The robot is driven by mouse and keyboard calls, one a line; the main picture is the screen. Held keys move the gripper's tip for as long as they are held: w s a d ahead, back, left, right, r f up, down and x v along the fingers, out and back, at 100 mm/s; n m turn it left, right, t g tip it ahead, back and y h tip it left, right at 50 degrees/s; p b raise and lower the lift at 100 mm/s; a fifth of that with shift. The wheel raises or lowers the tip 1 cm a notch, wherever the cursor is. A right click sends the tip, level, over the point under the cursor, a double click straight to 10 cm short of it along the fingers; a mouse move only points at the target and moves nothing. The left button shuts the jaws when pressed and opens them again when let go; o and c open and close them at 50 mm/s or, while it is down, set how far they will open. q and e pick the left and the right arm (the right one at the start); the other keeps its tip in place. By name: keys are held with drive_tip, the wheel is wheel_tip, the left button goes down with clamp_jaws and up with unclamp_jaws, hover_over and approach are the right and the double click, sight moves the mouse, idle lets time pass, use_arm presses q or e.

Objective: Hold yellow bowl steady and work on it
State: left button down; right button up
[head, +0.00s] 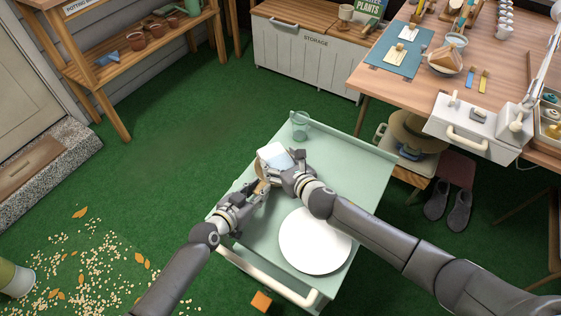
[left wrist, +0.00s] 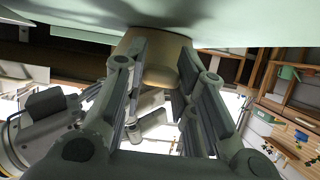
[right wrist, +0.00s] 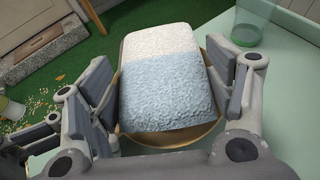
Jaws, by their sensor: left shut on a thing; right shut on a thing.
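The yellow bowl (head: 260,170) is over the pale green cart (head: 350,170), largely hidden by my grippers and a sponge; its tan rim shows in the right wrist view (right wrist: 170,143). My left gripper (head: 257,190) is shut on the bowl; in the left wrist view a tan part of the bowl (left wrist: 160,72) sits between its fingers. My right gripper (head: 284,168) is shut on a white and light-blue sponge (right wrist: 165,85), fingers at its two sides. The sponge is over the bowl's opening; I cannot tell whether it touches the inside.
A white plate (head: 314,240) lies on the cart near my right forearm. A clear glass (head: 300,124) stands at the cart's far corner. An orange block (head: 261,301) is on the floor by the cart handle. A wooden workbench (head: 400,85) stands at right.

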drive_tip(key=shift+f, duration=0.55)
drive_tip(key=shift+w+d, duration=0.25)
drive_tip(key=shift+d, duration=0.25)
drive_tip(key=shift+w+d, duration=0.25)
drive_tip(key=shift+d, duration=0.2)
drive_tip(key=shift+s+a+f, duration=0.1)
drive_tip(key=shift+s+a, duration=0.25)
drive_tip(key=shift+a, duration=0.2)
drive_tip(key=shift+s+a+f, duration=0.1)
drive_tip(key=shift+s+a, duration=0.2)
drive_tip(key=shift+a, duration=0.25)
